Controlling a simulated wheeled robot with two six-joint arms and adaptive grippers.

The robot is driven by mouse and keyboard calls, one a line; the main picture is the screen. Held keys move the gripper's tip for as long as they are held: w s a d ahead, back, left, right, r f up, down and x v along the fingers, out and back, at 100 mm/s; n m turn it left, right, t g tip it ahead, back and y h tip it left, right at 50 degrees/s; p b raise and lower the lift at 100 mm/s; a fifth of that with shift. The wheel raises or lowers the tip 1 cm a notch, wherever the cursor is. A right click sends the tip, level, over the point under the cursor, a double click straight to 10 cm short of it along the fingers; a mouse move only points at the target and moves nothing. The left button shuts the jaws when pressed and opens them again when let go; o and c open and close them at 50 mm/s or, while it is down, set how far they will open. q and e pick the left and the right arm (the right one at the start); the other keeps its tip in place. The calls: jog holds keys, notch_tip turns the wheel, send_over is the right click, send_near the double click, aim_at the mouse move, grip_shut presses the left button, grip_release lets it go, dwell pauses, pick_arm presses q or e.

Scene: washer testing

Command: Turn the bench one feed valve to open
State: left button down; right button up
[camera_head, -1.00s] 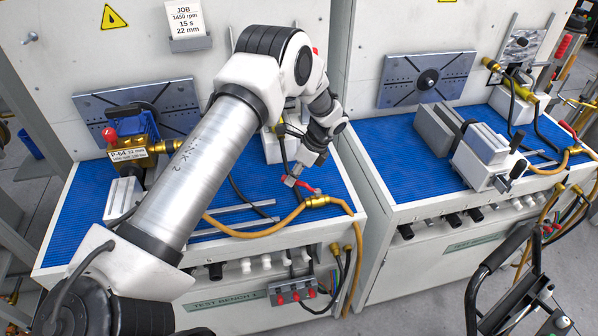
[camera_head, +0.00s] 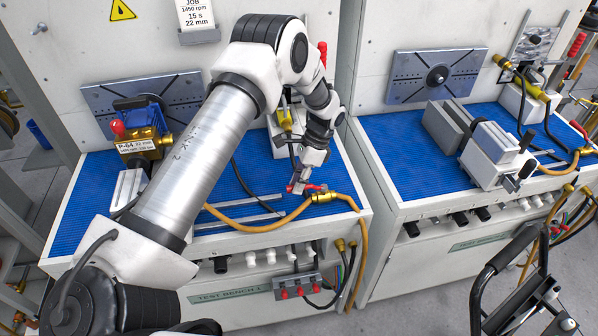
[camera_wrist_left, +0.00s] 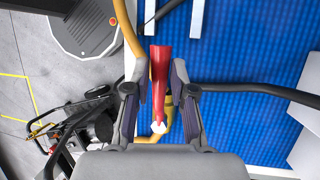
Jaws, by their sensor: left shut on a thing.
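The feed valve of bench one is a brass fitting (camera_head: 323,197) with a red lever handle (camera_head: 315,187), at the front right of the blue bench top. An orange hose joins it. In the left wrist view the red handle (camera_wrist_left: 160,75) lies lengthwise between the two fingers, with brass below it. My left gripper (camera_head: 301,186) reaches down to the handle from above and is shut on it; the left wrist view shows the fingers (camera_wrist_left: 160,82) on either side. The gripper partly hides the handle in the head view. My right gripper is not in view.
A brass pump (camera_head: 143,131) with a P-64 label stands at the left of bench one. A grey vice (camera_head: 490,150) stands on the right bench. Orange hoses (camera_head: 262,228) and loose metal bars lie near the front edge. A black-handled cart (camera_head: 520,275) is at lower right.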

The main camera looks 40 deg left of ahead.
pick_arm(q)
jog(key=shift+s+f, duration=0.3)
jog(key=c, duration=1)
grip_release()
jog(key=v, duration=1.2)
jog(key=shift+w+a+r, duration=0.1)
